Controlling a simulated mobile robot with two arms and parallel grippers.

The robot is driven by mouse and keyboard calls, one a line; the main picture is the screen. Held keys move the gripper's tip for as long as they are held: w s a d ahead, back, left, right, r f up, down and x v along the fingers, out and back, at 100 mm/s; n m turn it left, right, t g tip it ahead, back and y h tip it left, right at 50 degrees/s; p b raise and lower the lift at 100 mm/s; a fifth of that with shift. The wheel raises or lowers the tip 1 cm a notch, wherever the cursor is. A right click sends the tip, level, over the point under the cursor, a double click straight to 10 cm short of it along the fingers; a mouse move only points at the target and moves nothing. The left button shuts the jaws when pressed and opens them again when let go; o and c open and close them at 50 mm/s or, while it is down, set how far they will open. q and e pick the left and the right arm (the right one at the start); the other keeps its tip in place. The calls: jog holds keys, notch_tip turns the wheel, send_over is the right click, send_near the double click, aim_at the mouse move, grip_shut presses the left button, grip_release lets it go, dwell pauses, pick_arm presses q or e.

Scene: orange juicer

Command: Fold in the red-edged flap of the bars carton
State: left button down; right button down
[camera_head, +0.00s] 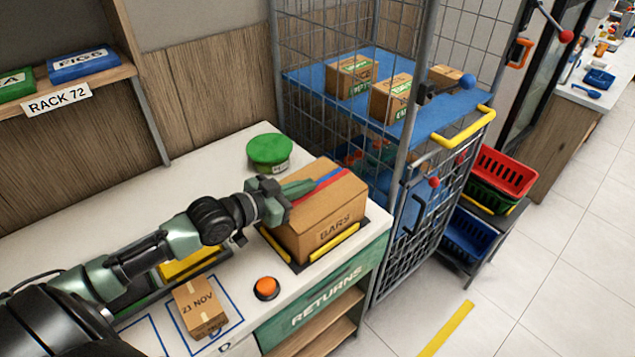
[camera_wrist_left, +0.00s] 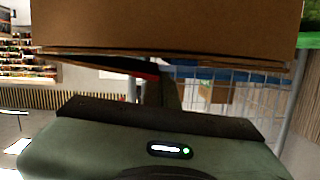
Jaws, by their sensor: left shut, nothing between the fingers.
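The bars carton (camera_head: 318,222) stands on a dark base with yellow edges at the counter's right end. Its top shows a red strip (camera_head: 331,174) beside a blue strip; the red strip marks the red-edged flap, whose exact angle I cannot tell. My left gripper (camera_head: 297,188) is shut and empty, with its fingers at the carton's top left side by the strips. In the left wrist view a brown cardboard panel (camera_wrist_left: 165,28) fills the top, and a short red edge (camera_wrist_left: 151,76) shows beneath it near the gripper. Whether the fingers touch the flap is unclear. My right gripper is out of view.
A green round-topped object (camera_head: 269,150) stands behind the carton. An orange button (camera_head: 266,288) and a small carton marked 23 NOV (camera_head: 200,307) are nearer on the counter (camera_head: 90,215). A wire cage (camera_head: 400,150) with a blue shelf of cartons stands close to the right.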

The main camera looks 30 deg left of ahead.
pick_arm(q)
jog(key=shift+a, duration=0.1)
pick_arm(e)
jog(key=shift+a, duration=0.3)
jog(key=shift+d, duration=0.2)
